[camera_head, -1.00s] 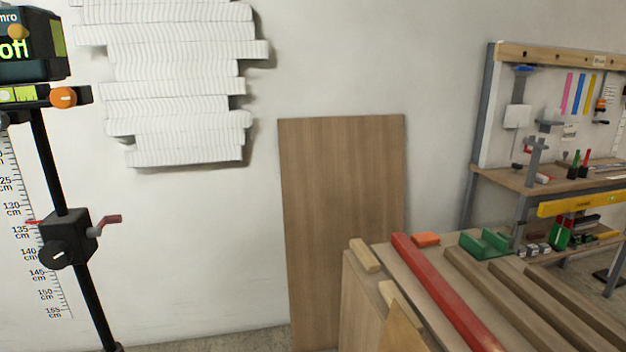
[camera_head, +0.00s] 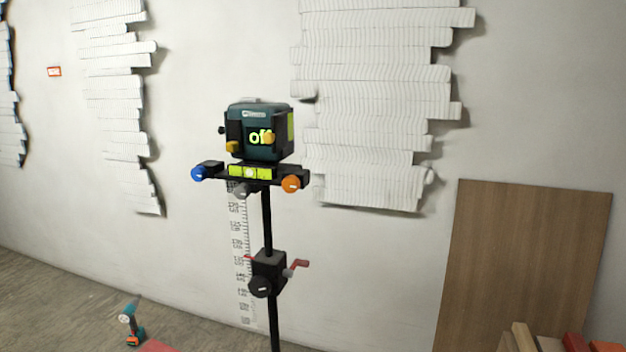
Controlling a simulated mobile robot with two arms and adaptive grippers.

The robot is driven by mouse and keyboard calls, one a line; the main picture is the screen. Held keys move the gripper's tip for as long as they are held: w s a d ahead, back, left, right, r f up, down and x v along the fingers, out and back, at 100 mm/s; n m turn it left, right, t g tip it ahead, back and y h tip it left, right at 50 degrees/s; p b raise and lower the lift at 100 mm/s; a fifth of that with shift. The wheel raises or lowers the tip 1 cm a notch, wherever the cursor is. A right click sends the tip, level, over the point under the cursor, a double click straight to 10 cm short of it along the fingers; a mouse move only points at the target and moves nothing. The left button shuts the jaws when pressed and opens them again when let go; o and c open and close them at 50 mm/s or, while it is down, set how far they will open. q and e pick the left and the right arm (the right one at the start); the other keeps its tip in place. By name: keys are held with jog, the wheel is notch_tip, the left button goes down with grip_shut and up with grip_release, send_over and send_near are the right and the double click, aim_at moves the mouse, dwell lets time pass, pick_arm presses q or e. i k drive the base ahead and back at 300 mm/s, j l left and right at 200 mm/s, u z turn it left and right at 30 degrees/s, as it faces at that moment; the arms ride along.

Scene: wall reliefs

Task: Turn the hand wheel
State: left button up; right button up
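Which of these is the hand wheel I cannot tell. Neither of my grippers is in view.
White layered wall reliefs (camera_head: 385,100) hang on the wall behind. A cordless drill (camera_head: 131,325) stands on the floor at the lower left, beside something red (camera_head: 157,346). The floor at the left is open.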

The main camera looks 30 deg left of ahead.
aim_at(260, 287)
jog(key=u, duration=1.2)
